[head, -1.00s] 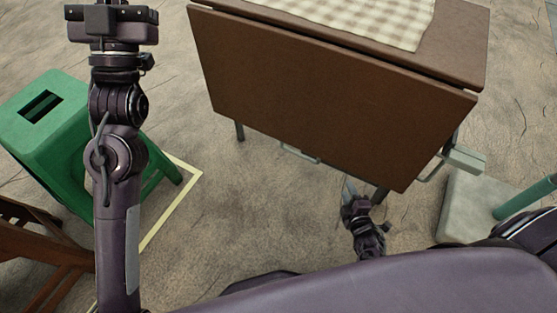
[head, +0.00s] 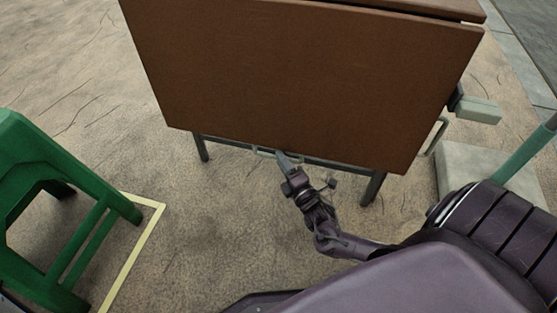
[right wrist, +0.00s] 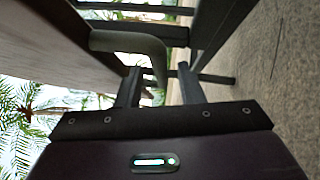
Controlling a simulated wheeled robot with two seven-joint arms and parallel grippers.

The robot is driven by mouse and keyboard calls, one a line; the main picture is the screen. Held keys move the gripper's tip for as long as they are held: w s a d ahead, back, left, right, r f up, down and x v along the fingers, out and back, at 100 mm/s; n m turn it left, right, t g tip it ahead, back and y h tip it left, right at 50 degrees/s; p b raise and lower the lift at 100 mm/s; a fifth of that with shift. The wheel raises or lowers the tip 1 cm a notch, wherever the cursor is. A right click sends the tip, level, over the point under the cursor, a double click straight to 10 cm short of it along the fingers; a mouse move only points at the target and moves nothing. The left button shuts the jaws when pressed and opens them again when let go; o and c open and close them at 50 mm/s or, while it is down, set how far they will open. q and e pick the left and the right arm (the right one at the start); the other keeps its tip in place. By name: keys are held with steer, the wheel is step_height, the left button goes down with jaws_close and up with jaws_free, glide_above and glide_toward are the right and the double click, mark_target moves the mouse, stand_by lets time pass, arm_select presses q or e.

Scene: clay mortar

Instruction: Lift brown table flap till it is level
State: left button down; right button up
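The brown table flap (head: 300,80) hangs down steeply from the table top (head: 440,6), with a dark gap along the hinge side. A pale grey-green bar handle (head: 262,153) shows at the flap's lower edge. My right gripper (head: 283,158) is just below that edge, beside the handle. In the right wrist view, the gripper (right wrist: 159,86) is open, with its two fingers apart. The curved handle (right wrist: 125,42) comes down in the gap between them in the picture; contact cannot be told. The flap's underside (right wrist: 50,35) is at the left there. My left gripper is out of view.
A green stool (head: 50,190) stands at the left, next to a pale yellow floor line (head: 135,250). Dark table legs (head: 372,188) stand behind the flap. A pale block (head: 470,170) with a green pole (head: 528,155) is at the right. Floor in front is clear.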

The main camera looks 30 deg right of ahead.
steer(key=shift+w+d+r, duration=0.1)
steer(key=shift+w+r, duration=0.05)
steer(key=shift+w, duration=0.9)
steer(key=shift+c, duration=0.2)
jaws_close()
